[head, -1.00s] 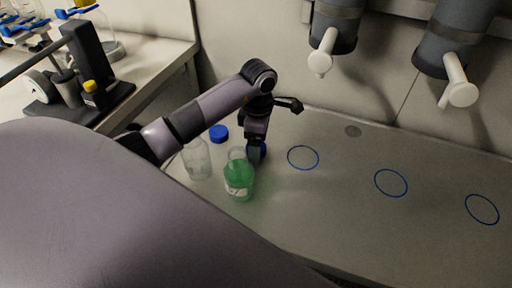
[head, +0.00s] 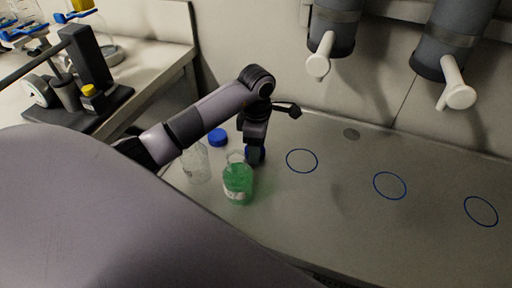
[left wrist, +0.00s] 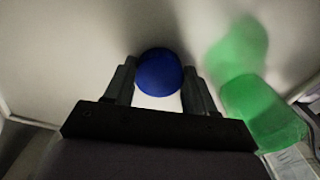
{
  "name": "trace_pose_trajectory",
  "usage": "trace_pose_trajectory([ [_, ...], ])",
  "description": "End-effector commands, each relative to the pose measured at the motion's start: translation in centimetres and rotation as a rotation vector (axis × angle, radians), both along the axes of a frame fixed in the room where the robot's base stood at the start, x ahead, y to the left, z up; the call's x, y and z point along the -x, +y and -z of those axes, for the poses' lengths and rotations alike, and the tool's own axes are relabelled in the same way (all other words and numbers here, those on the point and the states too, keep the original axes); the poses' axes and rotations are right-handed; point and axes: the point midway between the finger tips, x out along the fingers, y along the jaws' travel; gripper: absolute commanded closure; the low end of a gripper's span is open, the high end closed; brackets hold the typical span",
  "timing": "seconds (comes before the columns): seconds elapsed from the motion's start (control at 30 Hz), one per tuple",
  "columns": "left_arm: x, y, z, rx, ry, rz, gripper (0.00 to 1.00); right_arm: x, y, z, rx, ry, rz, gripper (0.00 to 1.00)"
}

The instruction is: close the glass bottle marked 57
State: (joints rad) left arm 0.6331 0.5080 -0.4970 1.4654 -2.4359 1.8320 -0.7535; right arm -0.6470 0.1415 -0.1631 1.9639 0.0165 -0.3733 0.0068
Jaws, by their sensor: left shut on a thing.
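A glass bottle (head: 238,187) with green liquid and a white label stands open on the bench; its marking is too small to read. It shows green at the right of the left wrist view (left wrist: 262,108). My left gripper (head: 255,152) is just behind and right of the bottle, low at the bench. It is shut on a blue cap (left wrist: 159,72), seen between its fingers in the left wrist view. A clear, empty-looking bottle (head: 196,166) stands left of the green one. A second blue cap (head: 218,137) lies behind it. My right gripper is not in view.
Several blue rings (head: 302,161) are marked on the clear bench to the right. Two grey cylinders with white spouts (head: 458,97) hang above the back.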

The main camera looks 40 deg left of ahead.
Motion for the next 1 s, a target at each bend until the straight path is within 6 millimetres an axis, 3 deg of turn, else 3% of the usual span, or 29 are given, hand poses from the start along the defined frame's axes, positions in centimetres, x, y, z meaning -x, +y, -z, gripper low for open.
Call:
trace_pose_trajectory([
  [0.27,-0.1,0.1,-3.5,-0.002,-0.007,0.000,0.73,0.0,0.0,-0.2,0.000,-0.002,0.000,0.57],
  [0.6,-0.1,0.1,-11.7,-0.004,-0.006,-0.001,0.73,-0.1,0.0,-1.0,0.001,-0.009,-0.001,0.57],
  [1.0,-0.1,0.1,-17.8,-0.002,-0.004,-0.001,0.73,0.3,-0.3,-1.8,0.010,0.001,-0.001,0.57],
])
